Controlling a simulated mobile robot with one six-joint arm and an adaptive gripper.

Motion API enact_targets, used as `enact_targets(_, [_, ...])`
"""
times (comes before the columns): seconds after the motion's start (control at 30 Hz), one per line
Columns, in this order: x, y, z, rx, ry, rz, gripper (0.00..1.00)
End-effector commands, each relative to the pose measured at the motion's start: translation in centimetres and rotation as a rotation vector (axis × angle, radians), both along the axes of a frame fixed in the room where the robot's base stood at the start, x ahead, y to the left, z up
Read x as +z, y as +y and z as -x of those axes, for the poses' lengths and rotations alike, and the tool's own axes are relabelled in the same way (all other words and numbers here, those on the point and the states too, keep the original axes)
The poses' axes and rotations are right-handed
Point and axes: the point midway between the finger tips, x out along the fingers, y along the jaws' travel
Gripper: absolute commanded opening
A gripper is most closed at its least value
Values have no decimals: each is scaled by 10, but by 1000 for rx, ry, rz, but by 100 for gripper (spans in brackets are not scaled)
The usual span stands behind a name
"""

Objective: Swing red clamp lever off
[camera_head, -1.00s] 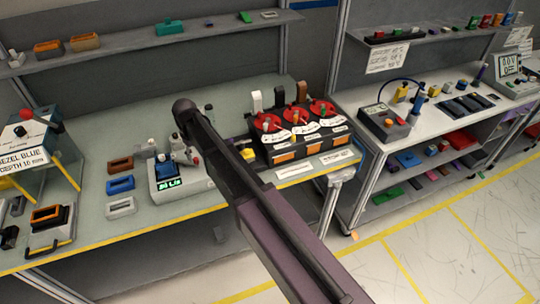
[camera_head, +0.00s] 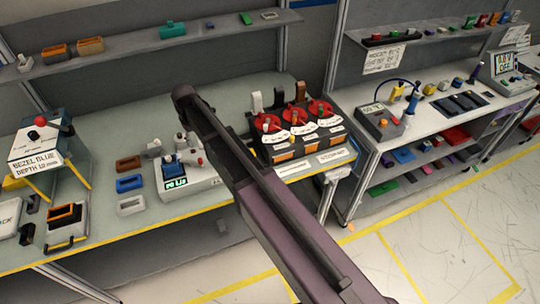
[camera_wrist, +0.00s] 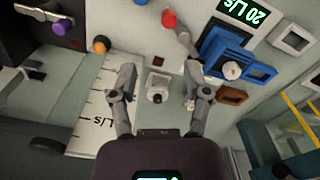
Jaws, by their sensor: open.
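The red ball of the clamp lever (camera_wrist: 169,18) shows at the top middle of the wrist view, on a grey arm running down to the right. It also shows in the head view (camera_head: 200,162), at the right of the fixture. A blue block (camera_wrist: 237,57) with a white round piece in front of it lies beside the lever, near the green display (camera_wrist: 242,12). My gripper (camera_wrist: 162,98) is open, its two fingers spread. It is apart from the red ball, which lies beyond the fingertips. A small white fitting (camera_wrist: 158,88) shows between the fingers, with nothing gripped.
Brown, blue and white frames (camera_head: 129,183) lie left of the fixture. A black module with red dials (camera_head: 298,130) stands to its right. A shelf (camera_head: 130,46) runs above the back of the bench. An orange-tipped knob (camera_wrist: 100,45) is left of my fingers.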

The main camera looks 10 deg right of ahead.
Motion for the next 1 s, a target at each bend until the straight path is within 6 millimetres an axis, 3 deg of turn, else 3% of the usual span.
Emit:
enact_targets(0.57, [48,0,0,0,0,0,61])
enact_targets(1.0, [27,-57,17,-48,0,0,61])
